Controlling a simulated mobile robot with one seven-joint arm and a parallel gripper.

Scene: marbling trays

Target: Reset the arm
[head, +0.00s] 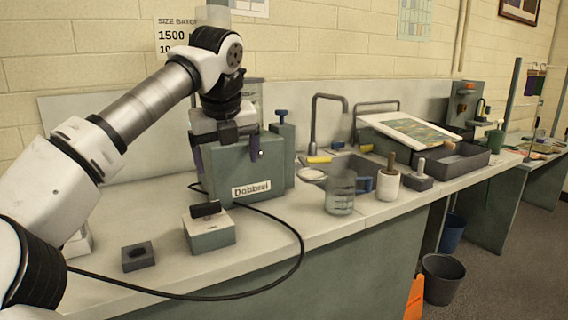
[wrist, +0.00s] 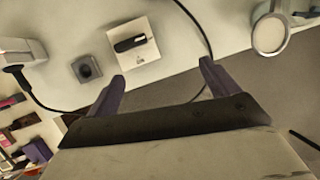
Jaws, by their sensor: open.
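My arm reaches in from the left in the head view, bent at the elbow. My gripper (head: 227,155) hangs fingers-down in front of the grey-green box marked "Dobbrei" (head: 222,185), above the counter (head: 265,235). Its two purple fingers are apart, with nothing between them. In the wrist view my gripper (wrist: 161,70) is also open and empty. Beyond its fingers lies a pale block with a black handle (wrist: 143,57), well apart from them. This block also shows in the head view (head: 210,238).
A black cable (head: 297,262) loops over the counter's front edge. A glass beaker (head: 340,200), a white jar (head: 387,188) and a grey tray (head: 462,165) stand to the right.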

